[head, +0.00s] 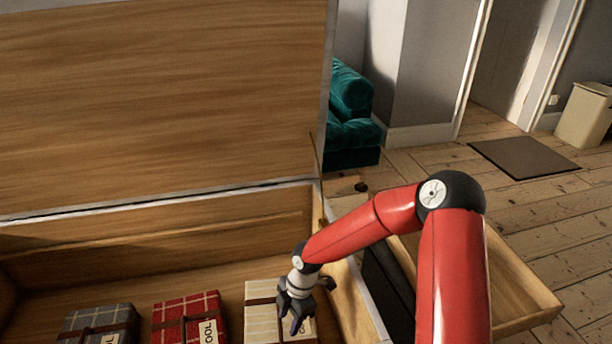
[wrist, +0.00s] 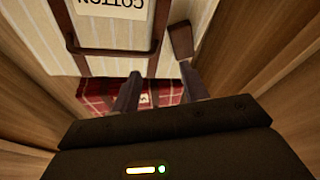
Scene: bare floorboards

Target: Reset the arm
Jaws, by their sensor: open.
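My gripper (head: 298,310) is at the end of my red arm, over the right end of an open wooden chest (head: 150,245). In the wrist view its two dark fingers (wrist: 160,92) are apart with nothing held between them. Below it lies a cream striped folded cloth (head: 262,296) with a brown strap; the wrist view shows it with a label reading COTTON (wrist: 112,5). The gripper hides part of this cloth in the head view. I cannot tell whether the fingers touch it.
A red plaid cloth (head: 180,312) and a grey plaid cloth (head: 95,320) lie left in the chest. Its raised lid (head: 150,95) stands behind. An open wooden box or drawer (head: 520,285) is at right. A green sofa (head: 350,130), dark mat (head: 522,157) and beige bin (head: 585,115) stand beyond, with clear floor between.

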